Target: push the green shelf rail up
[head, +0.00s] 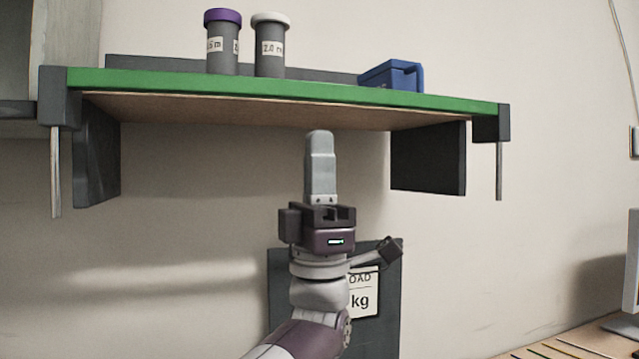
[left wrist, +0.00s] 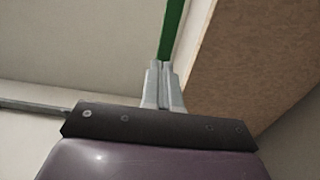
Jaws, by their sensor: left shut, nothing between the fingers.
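The green shelf rail (head: 285,92) runs along the front edge of a wall shelf in the head view, slanting down slightly to the right. The shelf's brown underside (head: 240,111) shows below it. My left gripper (head: 320,135) points up beneath the rail, right of its middle, with its fingers shut and empty. In the left wrist view the fingertips (left wrist: 160,66) overlap the lower end of the visible green rail (left wrist: 172,28). I cannot tell whether they touch it. My right gripper is in neither view.
A purple-capped canister (head: 222,45), a white-capped canister (head: 270,48) and a blue box (head: 391,76) stand on the shelf. Dark brackets (head: 428,158) hang below it. A sign with "kg" (head: 364,295) is behind my arm. A slatted surface (head: 570,345) is at lower right.

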